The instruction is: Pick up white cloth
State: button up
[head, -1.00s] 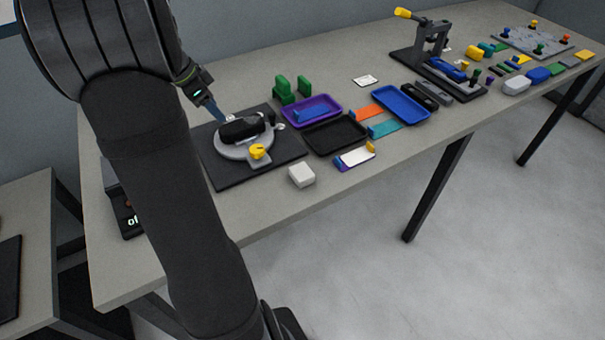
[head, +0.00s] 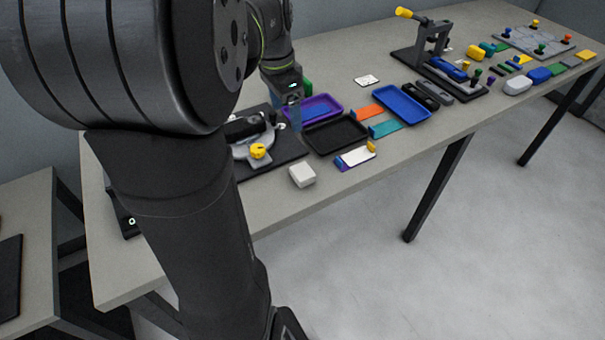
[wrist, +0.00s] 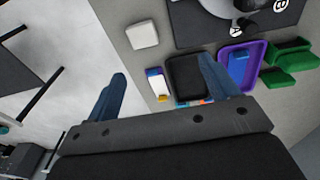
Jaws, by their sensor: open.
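The white cloth (head: 302,174) is a small white folded block on the table near its front edge. In the wrist view the white cloth (wrist: 142,34) lies at the upper left of centre, ahead of the fingers and apart from them. My gripper (head: 294,118) is above the black and purple trays, behind the cloth. In the wrist view my gripper (wrist: 160,82) has its two blue fingers spread wide with nothing between them.
A black tray (head: 335,146) and a purple tray (head: 338,107) lie under and beside my gripper. A dark fixture with a yellow knob (head: 258,151) stands left of the cloth. A white-and-purple tool (head: 355,158) lies to its right. The table's front edge is close.

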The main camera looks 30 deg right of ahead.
jog(key=r, duration=0.1)
send_over(303, 171)
jog(key=shift+y, duration=0.4)
notch_tip(303, 171, down, 17)
jog(key=shift+f, duration=0.1)
jog(key=shift+c, duration=0.2)
jog(key=c, duration=1)
